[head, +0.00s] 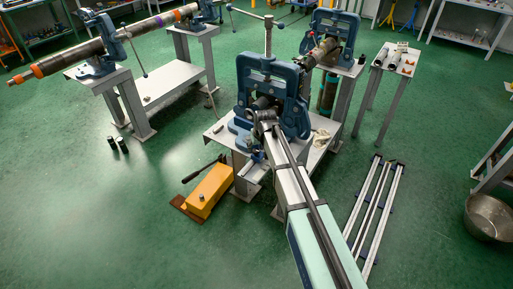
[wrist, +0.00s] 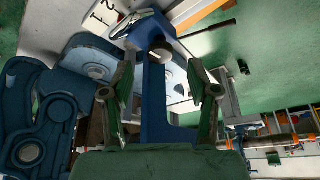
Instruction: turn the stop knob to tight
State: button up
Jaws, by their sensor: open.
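The near blue pipe vise (head: 258,72) stands on its bench in the head view. My arm reaches up to its front, and my gripper (head: 262,125) is small and partly hidden there. In the wrist view my gripper (wrist: 160,92) is open, with its two green-padded fingers apart. A blue upright bracket (wrist: 155,105) shows between the fingers in that picture; I cannot tell if they touch it. A round brownish part (wrist: 163,47) sits near the bracket's top and may be the stop knob. A white plate with black marks (wrist: 100,18) lies beyond. I cannot read the knob's setting.
Blue vise castings (wrist: 40,115) crowd the left of the wrist view. A yellow tool with a dark lever (head: 208,190) lies on the floor left of the bench. Metal rails (head: 375,210) lie on the right. A second vise (head: 330,35) stands behind. Green floor is open at left.

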aim_at(256, 150)
jog(key=shift+p+x, duration=0.35)
jog(key=shift+x, duration=1.4)
grip_shut()
